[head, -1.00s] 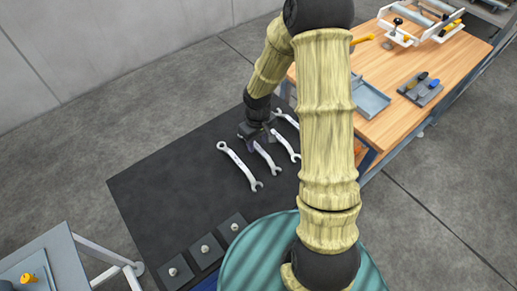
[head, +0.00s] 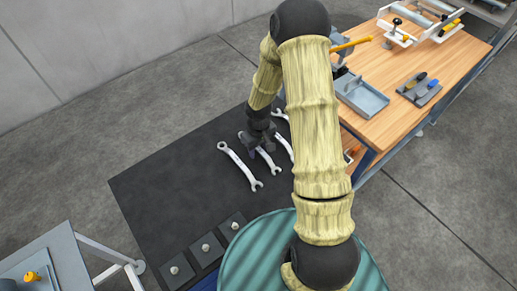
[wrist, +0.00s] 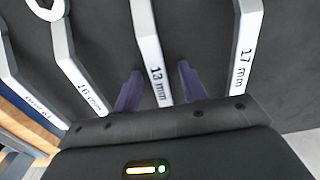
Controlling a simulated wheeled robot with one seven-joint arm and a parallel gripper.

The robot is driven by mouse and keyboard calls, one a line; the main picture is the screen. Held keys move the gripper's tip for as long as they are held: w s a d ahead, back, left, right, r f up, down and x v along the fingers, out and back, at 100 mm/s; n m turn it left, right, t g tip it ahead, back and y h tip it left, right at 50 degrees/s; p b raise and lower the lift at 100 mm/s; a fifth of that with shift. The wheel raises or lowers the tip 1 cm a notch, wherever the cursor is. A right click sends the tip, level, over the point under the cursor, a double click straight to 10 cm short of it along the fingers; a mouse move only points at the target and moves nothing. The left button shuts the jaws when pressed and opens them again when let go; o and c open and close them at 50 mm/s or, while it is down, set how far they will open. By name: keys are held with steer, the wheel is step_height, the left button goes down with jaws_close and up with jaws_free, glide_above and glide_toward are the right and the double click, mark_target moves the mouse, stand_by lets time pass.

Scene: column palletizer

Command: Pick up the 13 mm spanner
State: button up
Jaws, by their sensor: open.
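The 13 mm spanner (wrist: 152,60) lies on the dark mat, its label readable in the wrist view. In the head view it is the middle spanner (head: 270,161), partly covered by my gripper. My gripper (wrist: 160,88) is open, with one purple finger on each side of the 13 mm spanner's handle. In the head view my gripper (head: 262,148) is over the spanner. I cannot tell whether the fingers touch it. The 17 mm spanner (wrist: 242,45) lies to the right in the wrist view and to the left in the head view (head: 240,166).
The 16 mm spanner (wrist: 72,70) and another spanner (wrist: 22,80) lie left in the wrist view. The dark mat (head: 170,190) is bare at its left, with small plates and knobs (head: 206,248) at the front. A wooden bench (head: 440,75) stands right.

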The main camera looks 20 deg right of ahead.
steer(key=shift+c, duration=0.2)
jaws_close()
steer(key=shift+r, duration=0.1)
step_height(320, 180, up, 10)
steer(key=shift+f+b, duration=0.1)
steer(key=shift+b, duration=0.3)
stand_by(0.6)
